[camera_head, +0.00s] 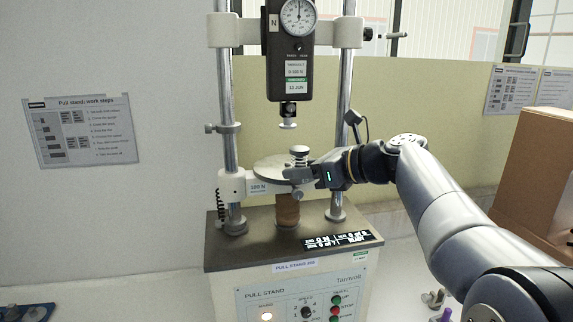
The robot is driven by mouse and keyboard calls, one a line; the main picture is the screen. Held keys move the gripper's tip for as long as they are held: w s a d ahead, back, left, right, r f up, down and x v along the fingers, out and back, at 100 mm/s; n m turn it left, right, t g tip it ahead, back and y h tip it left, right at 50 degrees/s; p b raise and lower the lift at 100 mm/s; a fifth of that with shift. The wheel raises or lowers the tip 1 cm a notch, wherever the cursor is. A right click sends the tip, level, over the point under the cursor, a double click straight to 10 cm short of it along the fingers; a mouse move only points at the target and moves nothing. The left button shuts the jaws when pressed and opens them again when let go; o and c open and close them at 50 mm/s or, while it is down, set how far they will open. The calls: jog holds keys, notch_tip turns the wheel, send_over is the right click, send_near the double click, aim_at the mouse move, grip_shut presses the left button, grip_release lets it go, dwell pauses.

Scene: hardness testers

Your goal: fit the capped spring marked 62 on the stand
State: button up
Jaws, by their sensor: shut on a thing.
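The pull stand (307,280) fills the middle of the head view, with two upright steel columns and a dial force gauge (297,18) on its crossbar. A small silver tip (289,124) hangs below the gauge. Under it is a round grey plate (268,166) on the arm labelled 100 N. My gripper (302,173) reaches in from the right and is shut on a small silver capped spring (299,152), upright at the plate's right side. The fingers hide its lower part, so I cannot tell whether it touches the plate. No 62 is legible on it.
The right column (344,100) stands close behind my gripper. A brown box (540,165) is at the right. Small metal parts (436,300) lie on the bench at lower right, and a blue item (28,312) at lower left. The plate's left part is clear.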

aim_at(289, 164)
jog(key=shift+w+d+r, duration=0.1)
jog(key=shift+d, duration=0.05)
jog(key=shift+w+a+p, duration=0.4)
jog(key=shift+w+p, duration=0.25)
jog(key=shift+w, duration=1.2)
jog(key=shift+w+a+p, duration=0.4)
jog(key=shift+w+p, duration=0.2)
jog(key=shift+w, duration=1.3)
jog(key=shift+w+a+p, duration=0.4)
jog(key=shift+w+p, duration=0.25)
jog(key=shift+w, duration=1.2)
jog(key=shift+f, duration=0.5)
jog(key=shift+f, duration=0.15)
jog(key=shift+p, duration=0.6)
jog(key=shift+d, duration=0.1)
jog(key=o, duration=1.5)
jog(key=shift+c, duration=0.2)
